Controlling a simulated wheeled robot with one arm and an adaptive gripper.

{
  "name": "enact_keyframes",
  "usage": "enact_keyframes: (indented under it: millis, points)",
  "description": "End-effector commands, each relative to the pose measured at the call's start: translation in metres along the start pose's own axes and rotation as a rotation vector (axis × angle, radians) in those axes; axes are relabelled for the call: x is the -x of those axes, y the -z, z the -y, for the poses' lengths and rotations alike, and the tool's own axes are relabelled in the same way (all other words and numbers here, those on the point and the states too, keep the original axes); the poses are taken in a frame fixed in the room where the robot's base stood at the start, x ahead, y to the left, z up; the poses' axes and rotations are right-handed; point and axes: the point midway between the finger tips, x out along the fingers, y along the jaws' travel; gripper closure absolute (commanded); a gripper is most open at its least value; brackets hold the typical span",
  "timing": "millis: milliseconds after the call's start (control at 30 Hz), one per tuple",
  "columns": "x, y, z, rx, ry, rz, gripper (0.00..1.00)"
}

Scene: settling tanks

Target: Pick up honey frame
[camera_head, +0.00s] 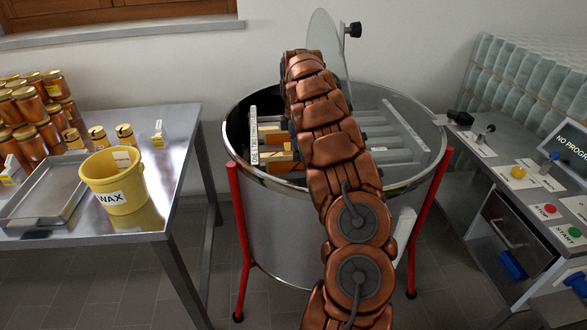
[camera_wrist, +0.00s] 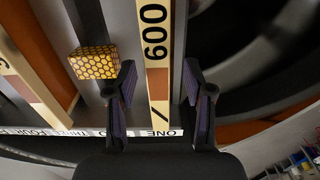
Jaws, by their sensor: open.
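A honey frame (camera_wrist: 155,50) shows in the wrist view as a pale wooden bar with dark print, lying lengthwise between my fingers. My gripper (camera_wrist: 159,78) is open, with one dark finger on each side of this bar; I see gaps, so it does not look clamped. A yellow honeycomb-patterned block (camera_wrist: 95,62) lies left of the left finger. In the head view wooden frame parts (camera_head: 272,134) show inside the steel drum (camera_head: 275,222), left of my arm. My arm hides the gripper there.
A white strip with slot names (camera_wrist: 60,132) crosses below the frame. A clear lid (camera_head: 325,45) stands raised behind the drum. A steel table (camera_head: 185,125) at left holds a yellow wax bucket (camera_head: 115,185), a tray and honey jars. A control bench stands at right.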

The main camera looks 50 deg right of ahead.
Motion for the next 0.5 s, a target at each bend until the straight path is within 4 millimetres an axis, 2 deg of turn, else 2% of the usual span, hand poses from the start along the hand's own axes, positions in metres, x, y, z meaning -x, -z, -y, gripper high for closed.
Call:
enact_keyframes:
  millis: [500]
  points:
    - [-0.049, 0.006, -0.003, 0.000, 0.000, 0.000, 0.48]
